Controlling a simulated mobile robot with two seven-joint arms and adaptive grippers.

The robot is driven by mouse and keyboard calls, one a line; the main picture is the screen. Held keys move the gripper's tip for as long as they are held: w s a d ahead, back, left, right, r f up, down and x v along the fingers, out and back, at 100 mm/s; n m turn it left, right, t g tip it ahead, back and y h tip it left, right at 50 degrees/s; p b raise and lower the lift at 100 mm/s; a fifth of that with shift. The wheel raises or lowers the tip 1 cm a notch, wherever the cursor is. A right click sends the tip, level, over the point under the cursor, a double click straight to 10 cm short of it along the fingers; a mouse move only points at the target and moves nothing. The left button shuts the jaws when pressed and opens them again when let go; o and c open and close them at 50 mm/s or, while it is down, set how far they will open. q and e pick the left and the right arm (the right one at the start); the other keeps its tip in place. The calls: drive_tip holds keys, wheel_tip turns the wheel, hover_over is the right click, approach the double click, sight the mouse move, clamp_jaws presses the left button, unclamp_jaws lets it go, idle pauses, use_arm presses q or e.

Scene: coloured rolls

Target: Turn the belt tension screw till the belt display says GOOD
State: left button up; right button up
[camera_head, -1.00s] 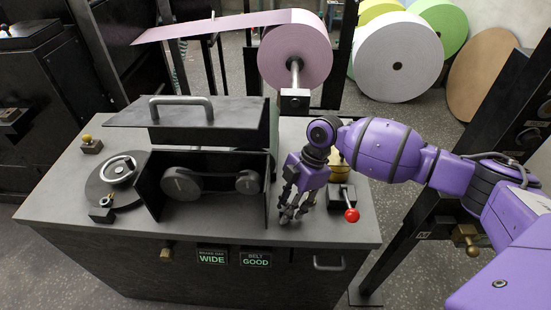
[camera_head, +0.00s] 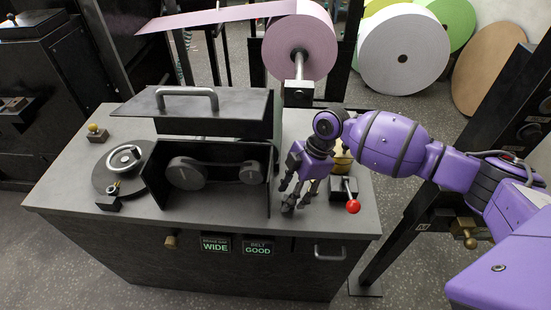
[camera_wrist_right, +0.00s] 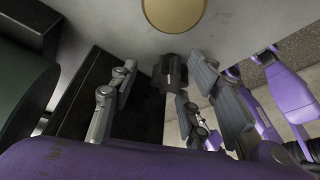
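The belt display (camera_head: 258,246) on the machine's front face reads GOOD in green. The likely belt tension screw, a small dark upright knob (camera_head: 288,202), stands on the machine top just right of the belt housing. It shows as a dark ribbed cylinder in the right wrist view (camera_wrist_right: 172,73). My right gripper (camera_head: 301,202) is over the machine top at the knob. Its fingers are spread on both sides of the knob, with gaps visible in the right wrist view (camera_wrist_right: 160,88). The belt (camera_head: 215,172) runs between two dark pulleys. My left gripper is out of view.
A red-balled lever (camera_head: 353,206) and a brass cylinder (camera_head: 342,158) stand close to my right gripper. The raised cover (camera_head: 190,112) has a handle. A second display (camera_head: 215,244) reads WIDE. A round dial (camera_head: 124,172) with a crank sits at the left.

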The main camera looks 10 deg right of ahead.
drive_tip(key=shift+s+f, duration=0.15)
drive_tip(key=v, duration=1.2)
idle(0.4)
